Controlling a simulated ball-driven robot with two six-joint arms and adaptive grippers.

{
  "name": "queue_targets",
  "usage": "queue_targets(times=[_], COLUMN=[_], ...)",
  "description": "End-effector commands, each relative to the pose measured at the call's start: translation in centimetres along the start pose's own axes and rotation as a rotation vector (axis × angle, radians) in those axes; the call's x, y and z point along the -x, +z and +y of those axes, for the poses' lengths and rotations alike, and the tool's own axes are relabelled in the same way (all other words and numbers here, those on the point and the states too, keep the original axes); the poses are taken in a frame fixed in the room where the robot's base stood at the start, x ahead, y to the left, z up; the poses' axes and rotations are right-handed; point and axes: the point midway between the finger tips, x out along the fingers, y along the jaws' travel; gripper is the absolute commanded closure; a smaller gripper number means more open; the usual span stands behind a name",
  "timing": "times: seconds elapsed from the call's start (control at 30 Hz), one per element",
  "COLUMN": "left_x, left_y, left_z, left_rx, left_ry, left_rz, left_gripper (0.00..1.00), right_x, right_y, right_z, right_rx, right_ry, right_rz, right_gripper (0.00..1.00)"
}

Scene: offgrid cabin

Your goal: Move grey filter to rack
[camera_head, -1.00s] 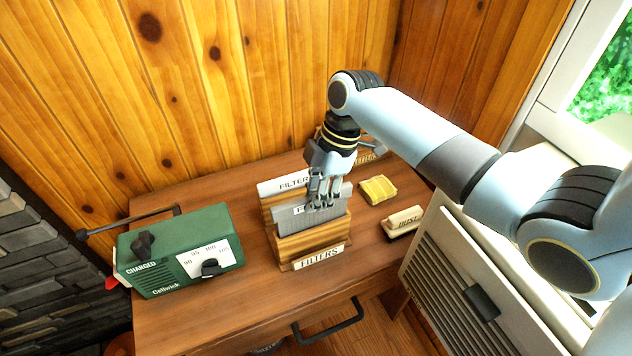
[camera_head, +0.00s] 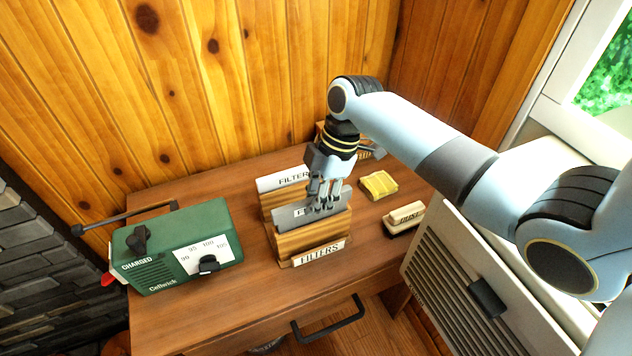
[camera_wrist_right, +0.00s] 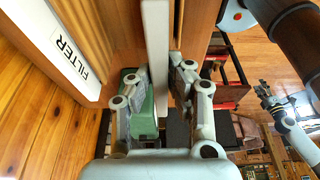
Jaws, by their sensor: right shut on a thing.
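The grey filter (camera_head: 289,219) stands upright in the wooden rack (camera_head: 300,242), behind its front wall marked FILTERS. Its lower part is hidden by that wall. My right gripper (camera_head: 323,207) comes down from above and is shut on the filter's top edge, toward its right end. In the right wrist view, the filter shows edge-on as a pale plate (camera_wrist_right: 157,45) between the fingers of my right gripper (camera_wrist_right: 168,75). A white filter (camera_head: 281,181) labelled FILTER stands behind it in the rack. A small gripper-like shape (camera_wrist_right: 265,92) shows far off in the wrist view, possibly my left gripper.
A green charger box (camera_head: 175,245) with a lever stands left of the rack. A yellow sponge-like pad (camera_head: 379,185) and a brush marked DUST (camera_head: 405,217) lie to the right. Another wooden holder stands behind my right gripper. The table (camera_head: 190,318) is clear in front.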

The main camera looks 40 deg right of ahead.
Motion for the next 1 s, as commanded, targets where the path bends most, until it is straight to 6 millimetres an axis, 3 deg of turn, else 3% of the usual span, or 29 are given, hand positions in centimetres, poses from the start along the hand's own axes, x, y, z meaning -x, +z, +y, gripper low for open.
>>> queue_targets(times=[1.0], left_x=[-1.8], left_y=[0.2], left_z=[0.1], left_rx=[0.0], left_ry=[0.0], left_rz=[-0.001], left_gripper=[0.6], right_x=[-2.5], right_y=[0.8], right_z=[0.0], right_rx=[0.0], right_ry=[0.001], right_rz=[0.0], right_gripper=[1.0])
